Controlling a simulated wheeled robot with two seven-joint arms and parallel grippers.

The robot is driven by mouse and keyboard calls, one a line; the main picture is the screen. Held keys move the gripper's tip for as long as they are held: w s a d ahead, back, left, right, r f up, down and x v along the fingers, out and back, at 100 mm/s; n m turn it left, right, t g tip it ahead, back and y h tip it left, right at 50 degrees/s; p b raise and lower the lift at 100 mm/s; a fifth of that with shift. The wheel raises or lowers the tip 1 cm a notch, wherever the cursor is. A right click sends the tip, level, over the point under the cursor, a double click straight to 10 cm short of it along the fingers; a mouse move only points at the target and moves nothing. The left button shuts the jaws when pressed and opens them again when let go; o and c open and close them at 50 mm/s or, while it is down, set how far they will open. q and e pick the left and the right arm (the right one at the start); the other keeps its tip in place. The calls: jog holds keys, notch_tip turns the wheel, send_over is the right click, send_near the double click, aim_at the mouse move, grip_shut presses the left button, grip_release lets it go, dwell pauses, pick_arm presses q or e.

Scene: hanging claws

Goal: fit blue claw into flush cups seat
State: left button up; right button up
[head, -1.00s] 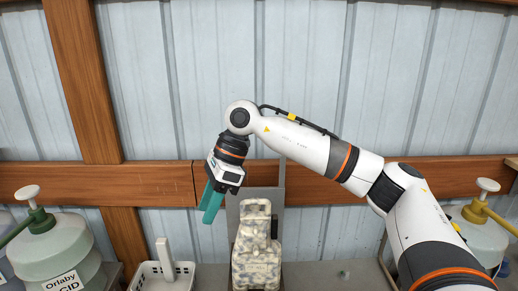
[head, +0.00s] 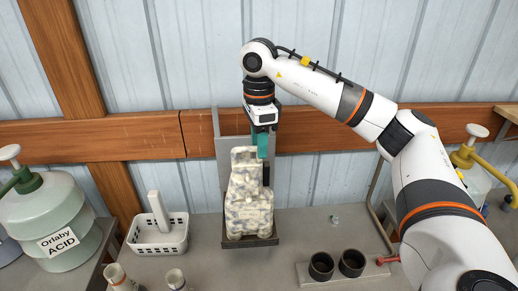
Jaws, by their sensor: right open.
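My right gripper (head: 262,146) is open, with teal fingers pointing down at the upper right of a mottled cream and grey jug-like body (head: 248,205). I cannot tell whether the fingers touch it. Two dark round cups, the left one (head: 321,266) and the right one (head: 351,263), stand side by side on a grey plate (head: 303,275) at the lower right, open at the top. I cannot make out a blue claw. My left gripper is not in view.
A white basket (head: 158,237) stands left of the mottled body. An acid container (head: 60,225) is at far left. Two pale tops (head: 121,279) (head: 176,280) show at the lower edge. A red knob (head: 387,260) is beside the cups. A grey upright panel (head: 228,165) stands behind the body.

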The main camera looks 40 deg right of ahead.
jog(key=shift+f, duration=1.25)
jog(key=shift+c, duration=0.5)
grip_shut()
jog(key=c, duration=0.5)
grip_release()
jog(key=shift+r, duration=0.1)
jog(key=shift+c, duration=0.2)
grip_shut()
jog(key=shift+r+p, duration=0.6)
jog(key=shift+p, duration=0.05)
